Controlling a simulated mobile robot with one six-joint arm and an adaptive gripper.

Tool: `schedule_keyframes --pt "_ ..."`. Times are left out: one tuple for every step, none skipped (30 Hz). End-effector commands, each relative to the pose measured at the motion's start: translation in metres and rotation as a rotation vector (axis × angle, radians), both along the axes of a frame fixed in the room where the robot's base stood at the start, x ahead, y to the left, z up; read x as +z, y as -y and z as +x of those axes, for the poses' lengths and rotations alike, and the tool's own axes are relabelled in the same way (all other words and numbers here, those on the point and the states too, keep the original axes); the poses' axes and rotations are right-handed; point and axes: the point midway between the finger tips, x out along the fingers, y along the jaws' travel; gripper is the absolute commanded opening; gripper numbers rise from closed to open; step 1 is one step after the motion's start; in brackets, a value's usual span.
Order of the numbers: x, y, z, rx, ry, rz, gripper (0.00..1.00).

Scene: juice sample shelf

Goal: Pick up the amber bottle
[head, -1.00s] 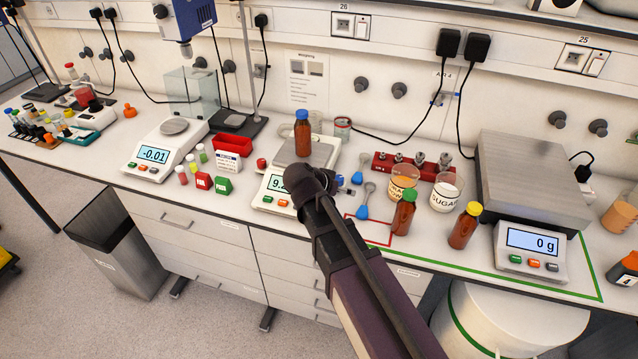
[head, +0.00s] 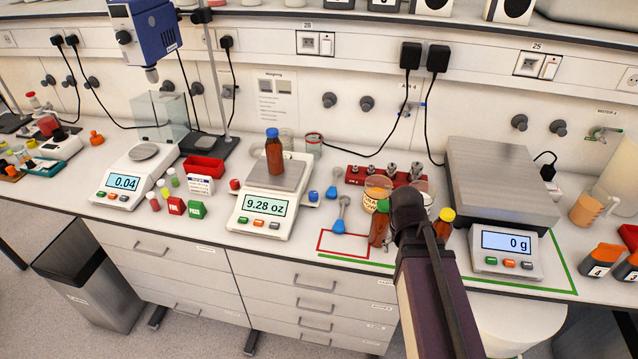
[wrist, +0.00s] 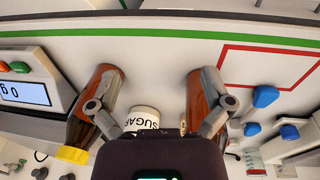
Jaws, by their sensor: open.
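Three amber bottles show. In the wrist view, my gripper (wrist: 160,78) is open and empty. Its left finger overlaps the yellow-capped bottle (wrist: 100,88), and its right finger overlaps the other bottle (wrist: 195,95). I cannot tell whether either finger touches.
A sugar jar (wrist: 146,118) shows behind the space between my fingers. The large scale (head: 500,185) is close on the right. Blue-handled spoons (head: 338,222) lie left, near a red marked outline (head: 352,255). A red weight block (head: 358,175) stands behind.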

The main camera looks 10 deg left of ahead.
Motion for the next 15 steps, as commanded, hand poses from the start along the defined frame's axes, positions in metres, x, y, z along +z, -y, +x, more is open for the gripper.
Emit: schedule_keyframes --pt "-0.001 0.009 -0.007 0.005 -0.014 0.025 1.0" --pt "-0.001 0.012 -0.01 0.011 -0.022 0.039 1.0" --pt "-0.001 0.016 -0.013 0.019 -0.031 0.057 1.0" --pt "-0.001 0.019 -0.015 0.025 -0.037 0.068 1.0" --pt "-0.002 0.021 -0.017 0.03 -0.041 0.078 1.0" --pt "-0.002 0.024 -0.019 0.036 -0.045 0.091 1.0" --pt "-0.002 0.026 -0.021 0.039 -0.049 0.099 1.0" --pt "-0.002 0.027 -0.022 0.044 -0.051 0.106 1.0" --pt "-0.002 0.028 -0.023 0.049 -0.054 0.114 1.0" --pt "-0.002 0.029 -0.024 0.05 -0.055 0.119 1.0" --pt "-0.002 0.029 -0.024 0.052 -0.056 0.122 1.0" --pt "-0.002 0.03 -0.025 0.054 -0.057 0.124 1.0" --pt "-0.002 0.03 -0.025 0.055 -0.058 0.126 1.0" --pt "-0.002 0.03 -0.025 0.055 -0.058 0.127 1.0" --pt "-0.002 0.03 -0.025 0.056 -0.058 0.127 1.0"
